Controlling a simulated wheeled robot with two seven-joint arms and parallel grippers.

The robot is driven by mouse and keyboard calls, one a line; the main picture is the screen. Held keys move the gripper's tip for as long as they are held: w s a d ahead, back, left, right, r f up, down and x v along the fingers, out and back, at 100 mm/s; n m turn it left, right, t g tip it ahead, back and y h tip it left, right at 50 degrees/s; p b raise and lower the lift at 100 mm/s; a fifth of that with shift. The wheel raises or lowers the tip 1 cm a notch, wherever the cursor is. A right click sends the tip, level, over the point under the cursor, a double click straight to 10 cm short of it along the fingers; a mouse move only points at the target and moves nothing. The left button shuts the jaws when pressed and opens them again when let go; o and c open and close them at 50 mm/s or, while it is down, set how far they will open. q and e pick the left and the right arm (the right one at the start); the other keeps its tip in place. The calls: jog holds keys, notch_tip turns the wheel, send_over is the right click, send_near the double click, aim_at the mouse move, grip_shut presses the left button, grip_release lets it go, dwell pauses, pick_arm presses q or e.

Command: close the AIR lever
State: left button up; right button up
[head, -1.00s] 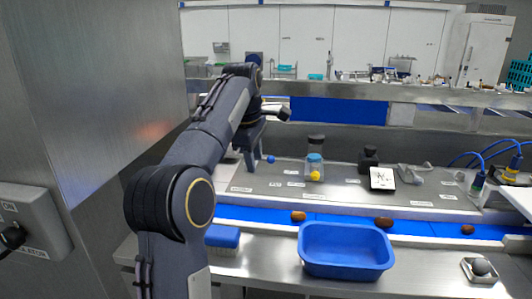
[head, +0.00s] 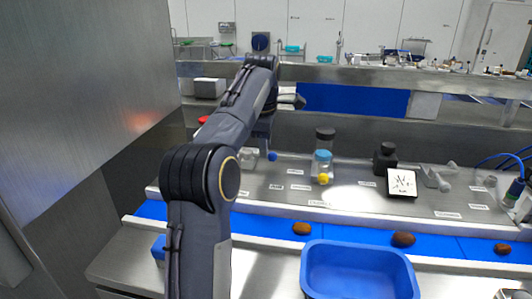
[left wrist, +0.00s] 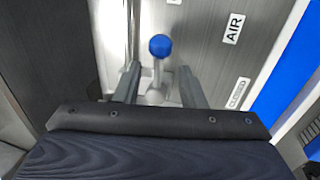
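The AIR lever has a blue ball knob (left wrist: 160,45) on a pale stem in the left wrist view. The AIR label (left wrist: 233,28) lies to its right on the grey metal panel. In the head view the blue knob (head: 272,156) shows just below my left gripper (head: 264,134). In the left wrist view my left gripper (left wrist: 158,70) is open, with one finger on each side of the stem. A gap shows on both sides, and the knob lies beyond the fingertips. The lever's base is partly hidden by the gripper. My right gripper is not in view.
A blue belt (head: 350,232) carries several dates in front, with a blue tub (head: 360,252) nearer. A metal panel (head: 85,90) rises at left.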

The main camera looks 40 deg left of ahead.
pick_arm(q)
jog(key=shift+w+a+f, duration=0.1)
jog(key=shift+w+f, duration=0.05)
jog(key=shift+f, duration=0.55)
jog(key=shift+w+a+f, duration=0.1)
jog(key=shift+w+f, duration=0.05)
jog(key=shift+f, duration=0.55)
grip_shut()
